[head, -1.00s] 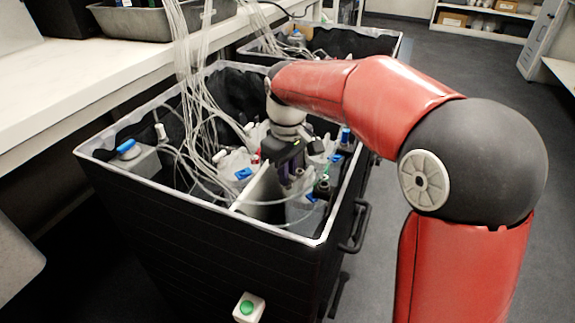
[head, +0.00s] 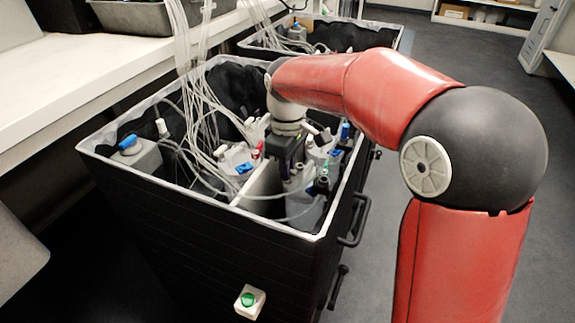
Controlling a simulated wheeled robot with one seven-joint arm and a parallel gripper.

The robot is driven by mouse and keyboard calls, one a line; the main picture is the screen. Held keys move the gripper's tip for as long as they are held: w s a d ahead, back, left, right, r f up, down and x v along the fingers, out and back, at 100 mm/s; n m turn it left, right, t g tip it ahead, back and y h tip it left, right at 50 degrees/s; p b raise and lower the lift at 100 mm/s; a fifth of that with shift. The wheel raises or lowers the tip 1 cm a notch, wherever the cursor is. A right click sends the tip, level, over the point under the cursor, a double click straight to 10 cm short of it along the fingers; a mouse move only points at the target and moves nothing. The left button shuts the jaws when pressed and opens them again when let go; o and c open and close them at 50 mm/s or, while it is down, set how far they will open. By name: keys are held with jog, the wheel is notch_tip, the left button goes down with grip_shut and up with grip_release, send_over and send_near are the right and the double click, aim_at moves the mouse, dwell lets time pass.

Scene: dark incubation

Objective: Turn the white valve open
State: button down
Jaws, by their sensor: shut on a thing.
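My gripper (head: 289,172) reaches down into the right half of the near black bin (head: 200,222). Its dark fingers are shut on a pale part among the vessel tops, which I take to be the white valve. The fingers and wrist hide most of it, so how far it is turned cannot be seen. Blue valves (head: 244,168) sit on the vessel tops just left of my gripper. Another blue one (head: 345,131) stands upright to the right.
Clear tubes (head: 192,85) hang into the bin from above, left of my wrist. A grey box with a blue knob (head: 128,142) and a small white upright piece (head: 162,128) are at the bin's left. A green button (head: 248,300) is on the front. A second bin (head: 330,22) stands behind.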

jog(key=c, duration=1.7)
grip_release()
notch_tip(320, 180, up, 8)
jog(key=shift+f, duration=0.1)
